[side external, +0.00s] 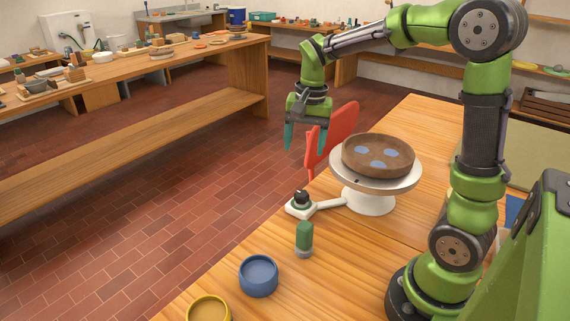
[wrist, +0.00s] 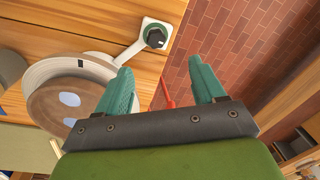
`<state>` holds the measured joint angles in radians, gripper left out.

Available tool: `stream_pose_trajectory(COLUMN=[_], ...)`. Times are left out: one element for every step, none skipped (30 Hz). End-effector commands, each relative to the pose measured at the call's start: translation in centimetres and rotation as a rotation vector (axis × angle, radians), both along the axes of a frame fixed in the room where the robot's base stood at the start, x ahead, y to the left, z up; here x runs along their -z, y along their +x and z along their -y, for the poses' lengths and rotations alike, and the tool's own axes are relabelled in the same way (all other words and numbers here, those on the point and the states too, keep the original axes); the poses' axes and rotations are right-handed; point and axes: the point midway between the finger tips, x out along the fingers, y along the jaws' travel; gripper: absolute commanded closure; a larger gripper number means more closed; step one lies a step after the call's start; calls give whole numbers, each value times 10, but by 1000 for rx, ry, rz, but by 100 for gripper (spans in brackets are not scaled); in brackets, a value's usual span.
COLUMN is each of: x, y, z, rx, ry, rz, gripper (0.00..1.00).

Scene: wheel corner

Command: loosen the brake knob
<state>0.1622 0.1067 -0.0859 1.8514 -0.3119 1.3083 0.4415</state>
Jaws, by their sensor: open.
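The brake knob (side external: 301,197) is a small black knob on a white plate at the end of a white arm, which runs to the foot of the banding wheel (side external: 372,190). The wrist view shows the knob (wrist: 155,38) near the top, beyond my fingertips. The wheel is white and carries a brown round slab (side external: 378,155) with blue patches. My gripper (side external: 303,135) has teal fingers and is open and empty. It hangs above and behind the knob, past the table's far edge, apart from it. In the wrist view my gripper (wrist: 163,85) shows both fingers spread.
A red chair back (side external: 331,137) stands by the table edge, close to my gripper. A green-topped bottle (side external: 304,240), a blue bowl (side external: 259,275) and a yellow bowl (side external: 209,308) stand on the wooden table (side external: 330,270) in front of the knob.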

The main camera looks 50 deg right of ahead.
Motion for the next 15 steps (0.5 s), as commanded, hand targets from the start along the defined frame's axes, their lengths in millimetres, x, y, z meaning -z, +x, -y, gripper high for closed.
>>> stream_pose_trajectory(x=[3,2,-1,-6,-10,-11,-10,-8,-6,-3,0,6,11,16,24], y=[9,12,15,17,16,14,13,12,11,11,11,11,11,11,11], z=[10,14,18,19,19,19,18,18,17,17,17,17,17,17,17], rx=[77,125,180,219,248,277,291,300,305,307,307,306,305,304,305], ry=[-5,-9,-14,-15,-16,-14,-12,-9,-8,-7,-7,-7,-8,-8,-7], rz=[-37,-53,-67,-70,-68,-78,-84,-88,-89,-90,-90,-90,-91,-92,-92], gripper=[31,31,31,31,31,31,31,31,31,31,31,31,31,31,31])
